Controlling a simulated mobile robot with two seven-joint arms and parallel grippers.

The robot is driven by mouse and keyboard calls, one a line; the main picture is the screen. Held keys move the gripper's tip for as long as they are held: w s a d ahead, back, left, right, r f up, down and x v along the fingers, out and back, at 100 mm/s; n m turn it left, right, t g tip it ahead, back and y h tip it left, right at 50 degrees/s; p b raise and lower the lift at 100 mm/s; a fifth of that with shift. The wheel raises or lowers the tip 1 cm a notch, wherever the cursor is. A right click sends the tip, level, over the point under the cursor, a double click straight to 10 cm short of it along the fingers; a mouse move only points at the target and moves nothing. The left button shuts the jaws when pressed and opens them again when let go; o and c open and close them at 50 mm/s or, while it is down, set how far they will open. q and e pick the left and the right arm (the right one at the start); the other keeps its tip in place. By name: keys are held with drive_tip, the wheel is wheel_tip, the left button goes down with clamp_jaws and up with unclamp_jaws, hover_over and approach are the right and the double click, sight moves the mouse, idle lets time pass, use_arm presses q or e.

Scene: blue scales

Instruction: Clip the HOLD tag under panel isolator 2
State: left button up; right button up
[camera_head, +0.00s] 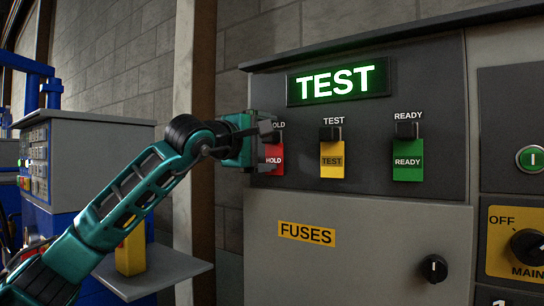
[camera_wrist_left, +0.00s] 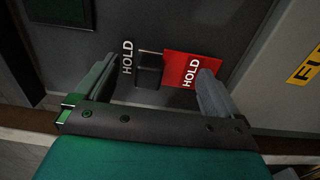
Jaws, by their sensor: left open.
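The red HOLD tag (camera_head: 275,160) hangs from a dark holder under the HOLD label on the panel's left edge. It also shows in the left wrist view (camera_wrist_left: 186,68), beside its black holder (camera_wrist_left: 149,76). My left gripper (camera_head: 271,148) is open in front of it, partly covering the tag and label. In the left wrist view its two fingers (camera_wrist_left: 158,80) stand apart with the holder and tag between them; I cannot tell whether they touch. A yellow TEST tag (camera_head: 332,168) and a green READY tag (camera_head: 408,173) hang to the right. No isolator marked 2 is visible.
A lit green TEST display (camera_head: 338,83) is above the tags. A FUSES label (camera_head: 307,234), a black knob (camera_head: 433,268) and a yellow-plated main switch (camera_head: 527,247) are lower right. A grey-topped blue cabinet (camera_head: 85,135) stands left, beyond a post (camera_head: 195,225).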

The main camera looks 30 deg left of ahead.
use_arm(q)
drive_tip(key=shift+w+f, duration=0.1)
drive_tip(key=shift+f, duration=0.2)
idle(0.4)
drive_tip(key=shift+a+r, duration=0.1)
drive_tip(key=shift+r, duration=0.1)
drive_tip(key=c, duration=0.8)
drive_tip(key=shift+d+f, duration=0.2)
drive_tip(key=shift+f, duration=0.1)
drive_tip(key=c, duration=0.7)
drive_tip(key=shift+a, duration=0.1)
clamp_jaws()
drive_tip(key=shift+r, duration=0.1)
drive_tip(key=shift+s, duration=0.2)
drive_tip(key=shift+s+b, duration=0.15)
drive_tip(key=shift+b, duration=0.15)
drive_tip(key=shift+s+a+r+b, duration=0.15)
drive_tip(key=shift+s+b, duration=0.35)
drive_tip(key=shift+s, duration=0.85)
drive_tip(key=shift+s+a+f+b, duration=0.15)
drive_tip(key=shift+s+b, duration=0.35)
drive_tip(key=shift+s, duration=0.8)
